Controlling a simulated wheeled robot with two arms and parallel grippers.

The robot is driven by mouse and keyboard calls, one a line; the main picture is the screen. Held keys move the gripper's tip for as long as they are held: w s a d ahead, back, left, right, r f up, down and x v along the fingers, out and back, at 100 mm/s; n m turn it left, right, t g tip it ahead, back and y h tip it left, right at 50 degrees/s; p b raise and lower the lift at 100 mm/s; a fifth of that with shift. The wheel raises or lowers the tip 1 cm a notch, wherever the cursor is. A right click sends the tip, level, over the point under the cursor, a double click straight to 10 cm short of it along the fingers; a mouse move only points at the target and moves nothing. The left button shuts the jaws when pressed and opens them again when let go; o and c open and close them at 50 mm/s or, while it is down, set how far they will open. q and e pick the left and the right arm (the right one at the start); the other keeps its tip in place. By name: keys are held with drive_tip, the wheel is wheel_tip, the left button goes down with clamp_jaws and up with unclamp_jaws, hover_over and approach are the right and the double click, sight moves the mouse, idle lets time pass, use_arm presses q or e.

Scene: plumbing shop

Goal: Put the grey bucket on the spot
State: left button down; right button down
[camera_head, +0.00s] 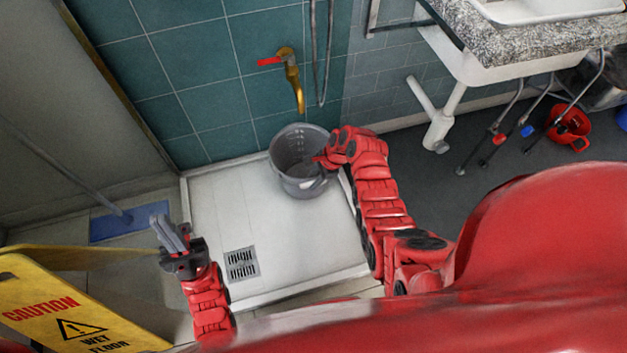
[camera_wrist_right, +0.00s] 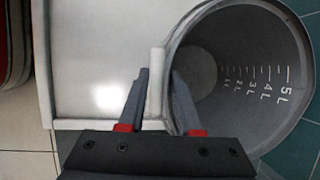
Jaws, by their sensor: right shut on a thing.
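The grey bucket (camera_head: 286,150) is at the back right corner of the white shower tray (camera_head: 215,205), just below the brass tap (camera_head: 293,80). Its open top faces up and it looks empty. Whether its base rests on the tray is hard to tell. My right gripper (camera_head: 322,163) is shut on the bucket's near right side, at the rim or handle. In the right wrist view, the bucket (camera_wrist_right: 205,75) with its litre scale is beside my fingers (camera_wrist_right: 158,85). My left gripper (camera_head: 165,228) is empty, over the tray's left edge. No marked spot is visible.
A drain grate (camera_head: 241,263) is in the tray's front left. A yellow caution sign (camera_head: 60,310) stands at the lower left. The tray's middle is clear.

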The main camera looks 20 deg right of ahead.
drive_tip(key=shift+r, duration=0.1)
drive_tip(key=c, duration=0.6)
unclamp_jaws()
